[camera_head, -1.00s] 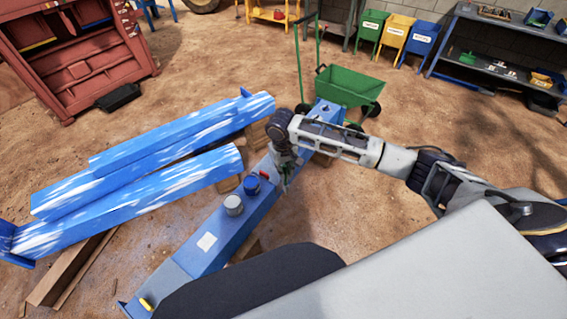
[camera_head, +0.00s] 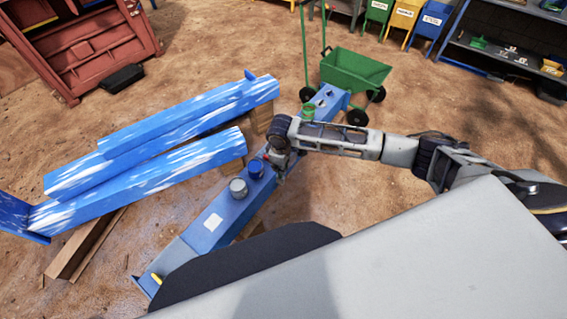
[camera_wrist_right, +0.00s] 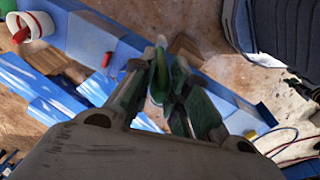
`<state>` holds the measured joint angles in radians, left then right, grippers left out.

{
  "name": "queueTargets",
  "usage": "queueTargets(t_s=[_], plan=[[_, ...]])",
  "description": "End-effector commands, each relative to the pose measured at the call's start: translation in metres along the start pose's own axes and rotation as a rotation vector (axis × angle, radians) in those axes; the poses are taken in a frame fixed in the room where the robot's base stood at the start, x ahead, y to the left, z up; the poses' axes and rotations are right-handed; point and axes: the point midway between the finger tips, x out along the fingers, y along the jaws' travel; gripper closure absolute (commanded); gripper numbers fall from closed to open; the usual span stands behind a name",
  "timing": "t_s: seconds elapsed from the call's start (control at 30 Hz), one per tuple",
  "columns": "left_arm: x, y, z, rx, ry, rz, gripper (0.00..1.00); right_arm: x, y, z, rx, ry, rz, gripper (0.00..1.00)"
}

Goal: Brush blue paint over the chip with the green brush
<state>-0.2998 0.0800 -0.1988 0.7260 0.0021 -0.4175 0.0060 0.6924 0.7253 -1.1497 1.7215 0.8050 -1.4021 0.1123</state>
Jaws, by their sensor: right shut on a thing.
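In the head view my right gripper (camera_head: 276,166) hangs over the blue beam, just beside a blue pot (camera_head: 257,168). In the right wrist view, the gripper (camera_wrist_right: 157,72) is shut on the green brush (camera_wrist_right: 158,82), which lies between the two fingers; its bristle end is hard to make out. A grey pot (camera_head: 238,188) stands beside the blue pot. My left gripper is not in view.
White-streaked blue beams (camera_head: 150,185) lie to the left. A green wheeled cart (camera_head: 352,70) and a green round container (camera_head: 308,111) are beyond my right wrist. A white container with something red (camera_wrist_right: 32,27) shows in the wrist view. Open dirt lies to the right.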

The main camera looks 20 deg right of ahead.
Motion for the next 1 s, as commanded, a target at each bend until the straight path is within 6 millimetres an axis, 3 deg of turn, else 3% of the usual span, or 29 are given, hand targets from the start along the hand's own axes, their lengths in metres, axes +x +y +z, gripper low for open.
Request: queueTargets(t_s=[0.6,1.0], plan=[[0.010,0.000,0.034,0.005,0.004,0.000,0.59,0.006,-0.007,-0.022,-0.495,0.068,-0.018,1.00],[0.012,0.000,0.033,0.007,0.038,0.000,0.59,0.005,-0.007,-0.036,-0.793,0.113,-0.031,1.00]])
